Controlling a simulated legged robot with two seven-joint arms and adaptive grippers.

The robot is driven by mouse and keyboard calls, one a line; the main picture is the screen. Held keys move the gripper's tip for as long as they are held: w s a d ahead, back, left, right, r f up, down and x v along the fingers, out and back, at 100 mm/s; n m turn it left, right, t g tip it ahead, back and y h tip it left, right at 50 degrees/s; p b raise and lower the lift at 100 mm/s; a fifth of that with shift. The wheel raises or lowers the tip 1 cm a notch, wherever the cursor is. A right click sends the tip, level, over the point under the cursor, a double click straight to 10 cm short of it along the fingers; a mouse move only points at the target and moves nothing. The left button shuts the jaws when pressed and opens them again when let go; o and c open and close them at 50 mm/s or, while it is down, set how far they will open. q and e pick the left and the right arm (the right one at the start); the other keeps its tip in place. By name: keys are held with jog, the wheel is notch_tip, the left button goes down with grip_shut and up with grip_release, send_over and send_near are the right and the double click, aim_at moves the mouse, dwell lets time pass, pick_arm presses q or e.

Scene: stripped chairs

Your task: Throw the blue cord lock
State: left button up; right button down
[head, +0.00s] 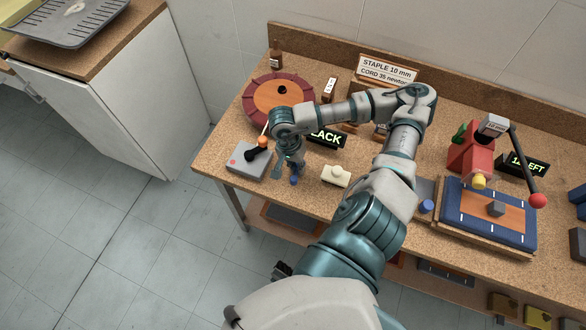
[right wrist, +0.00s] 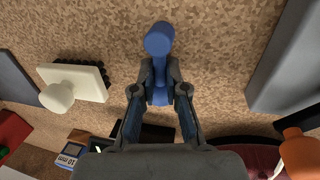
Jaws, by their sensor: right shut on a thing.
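The blue cord lock (right wrist: 159,40) shows in the right wrist view as a short blue lever with a rounded end, between my fingers. In the head view only a small blue tip (head: 294,181) shows at the bench's front edge, below my gripper. My right gripper (right wrist: 160,88) is shut on the blue piece, with a finger on each side; it points down in the head view (head: 292,170). The fingers hide the lower part of the lever and its mounting. My left gripper is not in view.
A cream block with a knob (head: 336,176) is close right. A red-brown round turntable (head: 279,97) lies behind. A red press (head: 470,152) and blue pad (head: 462,215) stand farther right.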

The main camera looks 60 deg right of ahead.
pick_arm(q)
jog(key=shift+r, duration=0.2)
pick_arm(e)
jog(key=shift+w+d+r, duration=0.15)
jog(key=shift+w+d, duration=0.05)
jog(key=shift+d, duration=0.15)
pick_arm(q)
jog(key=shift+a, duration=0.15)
pick_arm(e)
jog(key=c, duration=1.1)
grip_release()
jog(key=shift+o, duration=0.4)
jog(key=shift+d+f, duration=0.2)
jog(key=shift+d, duration=0.15)
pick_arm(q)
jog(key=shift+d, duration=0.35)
pick_arm(e)
jog(key=v, duration=1.1)
jog(key=shift+r, duration=0.45)
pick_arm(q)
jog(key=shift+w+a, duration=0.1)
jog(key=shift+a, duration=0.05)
pick_arm(e)
jog(key=shift+a, duration=0.2)
